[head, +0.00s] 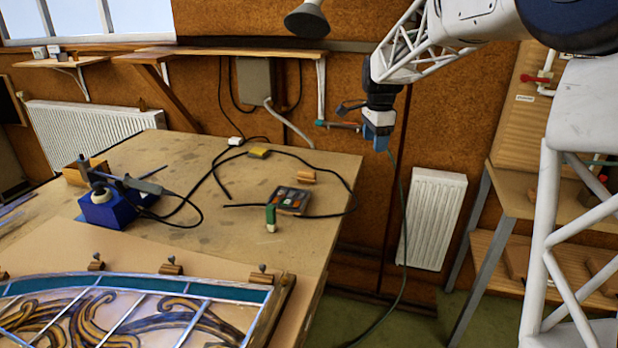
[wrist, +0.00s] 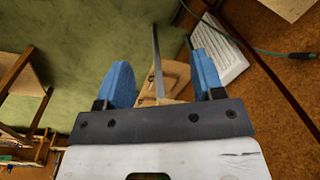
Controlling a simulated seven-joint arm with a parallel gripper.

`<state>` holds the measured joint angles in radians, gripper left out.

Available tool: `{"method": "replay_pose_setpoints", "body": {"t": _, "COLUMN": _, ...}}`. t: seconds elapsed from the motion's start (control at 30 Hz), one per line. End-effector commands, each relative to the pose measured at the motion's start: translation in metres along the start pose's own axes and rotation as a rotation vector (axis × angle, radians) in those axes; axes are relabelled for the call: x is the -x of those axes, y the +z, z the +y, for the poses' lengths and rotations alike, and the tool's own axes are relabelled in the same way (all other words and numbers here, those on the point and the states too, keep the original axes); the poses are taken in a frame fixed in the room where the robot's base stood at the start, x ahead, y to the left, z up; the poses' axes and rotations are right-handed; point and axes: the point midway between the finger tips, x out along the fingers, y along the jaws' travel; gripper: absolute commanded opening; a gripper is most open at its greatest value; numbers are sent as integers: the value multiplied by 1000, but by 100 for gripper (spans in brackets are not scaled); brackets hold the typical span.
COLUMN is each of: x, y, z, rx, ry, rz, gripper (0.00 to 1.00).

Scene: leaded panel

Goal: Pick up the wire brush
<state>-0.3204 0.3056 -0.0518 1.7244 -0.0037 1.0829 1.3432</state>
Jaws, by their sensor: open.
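I cannot pick out the wire brush for certain. A small upright green piece with a pale lower end (head: 270,217) stands on the workbench (head: 215,165) near its right side; it is too small to tell whether it is a brush. My gripper (head: 376,138) hangs in the air beyond the bench's right edge, in front of the brown wall, well apart from that piece. In the wrist view my gripper (wrist: 160,78) has its two blue fingers apart, with nothing held between them. No brush shows in the wrist view.
A blue soldering station (head: 110,209) and black cables lie to the left. The leaded panel (head: 130,312) fills the front. A white radiator (head: 432,218) hangs right of the bench.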

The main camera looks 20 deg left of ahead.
Motion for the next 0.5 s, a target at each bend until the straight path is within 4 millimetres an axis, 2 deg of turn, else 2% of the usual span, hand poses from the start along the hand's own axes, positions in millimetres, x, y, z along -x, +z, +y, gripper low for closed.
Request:
{"method": "replay_pose_setpoints", "body": {"t": 0.1, "x": -16, "y": 9, "z": -29, "rx": -46, "ry": 9, "rz": -3, "gripper": 62}}
{"method": "replay_pose_setpoints", "body": {"t": 0.5, "x": -68, "y": 44, "z": -116, "rx": -210, "ry": 34, "rz": -9, "gripper": 62}}
